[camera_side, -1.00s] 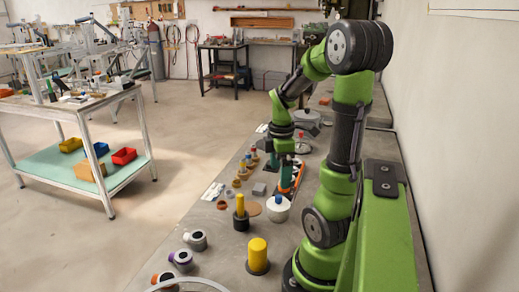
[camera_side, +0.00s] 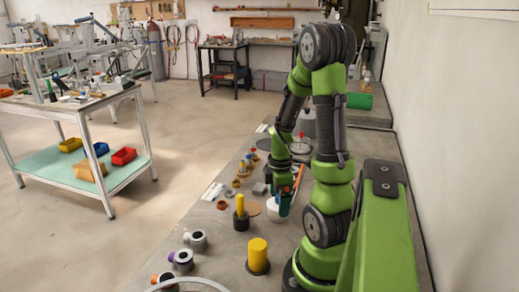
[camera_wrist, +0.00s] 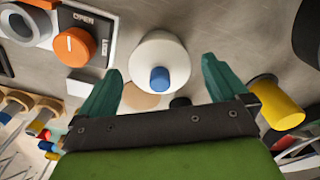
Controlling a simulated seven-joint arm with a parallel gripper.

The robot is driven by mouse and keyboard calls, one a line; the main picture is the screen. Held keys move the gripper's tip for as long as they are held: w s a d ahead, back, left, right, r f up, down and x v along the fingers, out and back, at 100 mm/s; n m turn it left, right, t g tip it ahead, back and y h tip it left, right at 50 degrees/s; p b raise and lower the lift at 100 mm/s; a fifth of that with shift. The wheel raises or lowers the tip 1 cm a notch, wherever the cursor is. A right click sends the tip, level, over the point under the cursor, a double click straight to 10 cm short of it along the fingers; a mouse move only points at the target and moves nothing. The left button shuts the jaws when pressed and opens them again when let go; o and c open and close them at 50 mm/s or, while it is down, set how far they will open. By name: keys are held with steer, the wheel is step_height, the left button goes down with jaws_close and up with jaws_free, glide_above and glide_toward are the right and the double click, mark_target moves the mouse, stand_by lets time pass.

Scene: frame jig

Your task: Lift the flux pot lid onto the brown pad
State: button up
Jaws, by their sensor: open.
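The flux pot (camera_side: 272,213) is a round white pot on the bench, and its lid with a blue knob (camera_wrist: 160,79) shows from above in the wrist view. My gripper (camera_wrist: 161,65) is open, with its two teal fingers on either side of the knob and apart from it. In the side view my gripper (camera_side: 282,204) is low over the pot and hides most of the lid and knob. The brown pad (camera_side: 252,209) is a flat tan disc just left of the pot. It also shows in the wrist view (camera_wrist: 138,97), partly hidden behind the lid and gripper.
A yellow peg in a black block (camera_side: 240,214) stands left of the pad. A thick yellow cylinder (camera_side: 258,254) stands in front. An orange dial (camera_wrist: 75,46) on a labelled plate shows in the wrist view. Grey fittings (camera_side: 196,240) lie near the bench's left edge.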

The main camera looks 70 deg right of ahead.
steer(key=c, duration=1)
steer(key=shift+r, duration=0.1)
step_height(320, 180, up, 11)
steer(key=shift+r, duration=0.2)
